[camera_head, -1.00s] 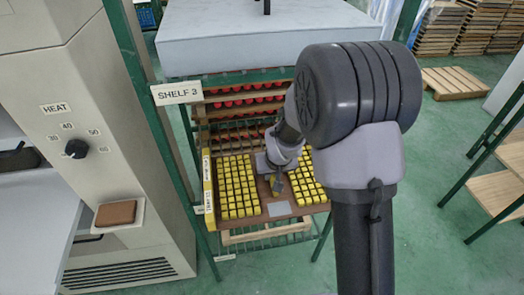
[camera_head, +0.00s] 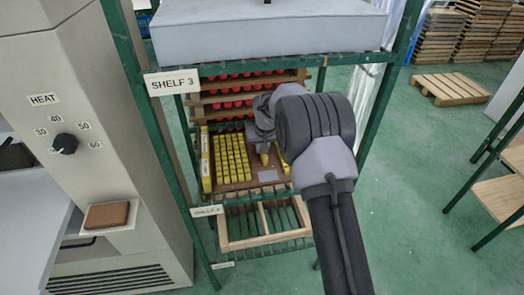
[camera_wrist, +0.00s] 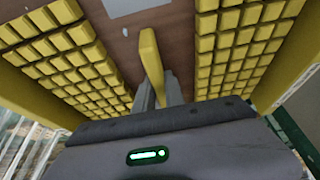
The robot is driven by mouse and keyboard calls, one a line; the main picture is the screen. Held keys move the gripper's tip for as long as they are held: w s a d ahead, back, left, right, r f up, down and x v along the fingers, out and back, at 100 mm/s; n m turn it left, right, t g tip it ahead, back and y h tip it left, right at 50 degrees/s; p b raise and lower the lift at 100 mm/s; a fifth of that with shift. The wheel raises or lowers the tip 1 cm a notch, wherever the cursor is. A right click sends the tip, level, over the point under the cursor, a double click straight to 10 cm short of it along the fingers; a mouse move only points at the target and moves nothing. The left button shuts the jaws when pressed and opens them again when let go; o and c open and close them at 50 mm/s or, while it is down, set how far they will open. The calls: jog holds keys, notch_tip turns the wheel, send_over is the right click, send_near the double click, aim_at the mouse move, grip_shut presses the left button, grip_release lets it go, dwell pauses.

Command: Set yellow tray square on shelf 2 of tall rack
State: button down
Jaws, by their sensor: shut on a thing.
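The yellow tray has a brown base, yellow side walls (camera_head: 205,165) and rows of yellow blocks. It is inside the tall green rack (camera_head: 150,130), at about the level of a small label (camera_head: 207,211) that is too small to read surely. My gripper (camera_head: 264,158) is over the tray's middle, its fingers partly hidden by my arm. In the wrist view my gripper (camera_wrist: 157,88) is shut on the tray's upright yellow handle (camera_wrist: 150,55), between two block groups. My arm hides the tray's right side in the head view. I cannot tell whether the tray touches the shelf.
Trays of red pieces (camera_head: 235,100) stand above and behind the yellow tray. An open wooden frame (camera_head: 265,222) lies below it. A SHELF 3 label (camera_head: 172,84) is on the left post. A grey heater cabinet (camera_head: 105,180) stands close at left.

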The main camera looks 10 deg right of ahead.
jog(key=shift+r, duration=0.25)
jog(key=shift+f, duration=0.15)
jog(key=c, duration=1.8)
grip_release()
jog(key=shift+f, duration=0.15)
jog(key=o, duration=0.4)
